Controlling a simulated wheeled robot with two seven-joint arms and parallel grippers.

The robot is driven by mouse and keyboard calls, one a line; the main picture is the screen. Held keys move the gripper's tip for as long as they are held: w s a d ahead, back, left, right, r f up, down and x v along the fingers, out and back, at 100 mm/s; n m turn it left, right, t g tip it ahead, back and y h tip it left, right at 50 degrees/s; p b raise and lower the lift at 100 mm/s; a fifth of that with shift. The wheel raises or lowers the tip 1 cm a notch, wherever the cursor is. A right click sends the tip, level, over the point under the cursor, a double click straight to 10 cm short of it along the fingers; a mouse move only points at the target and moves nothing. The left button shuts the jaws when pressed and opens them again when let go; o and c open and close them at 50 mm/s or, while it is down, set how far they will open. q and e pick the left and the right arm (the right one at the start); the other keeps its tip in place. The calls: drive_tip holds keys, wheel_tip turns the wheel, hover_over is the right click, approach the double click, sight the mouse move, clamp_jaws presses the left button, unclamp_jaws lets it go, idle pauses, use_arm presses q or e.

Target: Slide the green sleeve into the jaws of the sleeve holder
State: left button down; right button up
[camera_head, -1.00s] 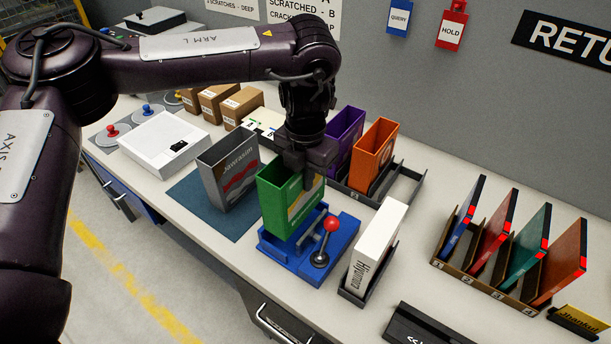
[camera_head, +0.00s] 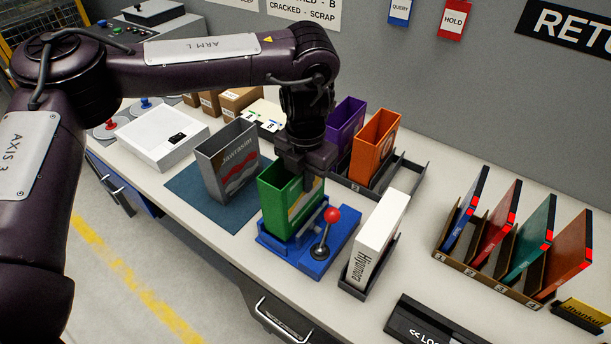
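The green sleeve (camera_head: 283,209) stands upright at the blue sleeve holder (camera_head: 312,262), its lower end down at the holder's left part. Whether it sits fully between the jaws is hidden by the sleeve itself. The holder has a lever with a red ball knob (camera_head: 332,215) on its right side. My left gripper (camera_head: 305,180) points down at the sleeve's upper right edge and appears to grip its wall; the fingertips are partly hidden. My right gripper is out of view.
A grey sleeve (camera_head: 228,163) stands on a blue-grey mat (camera_head: 186,195) to the left. Purple (camera_head: 346,128) and orange (camera_head: 374,148) sleeves stand in a dark rack behind. A white box (camera_head: 375,242) stands close right. A slotted rack (camera_head: 485,283) holds several coloured cases.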

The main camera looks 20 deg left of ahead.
use_arm(q)
drive_tip(key=shift+f+b, duration=0.95)
drive_tip(key=shift+f, duration=1)
drive_tip(key=c, duration=1.2)
unclamp_jaws()
drive_tip(key=shift+r, duration=0.15)
wheel_tip(320, 180, up, 8)
drive_tip(key=p, duration=0.8)
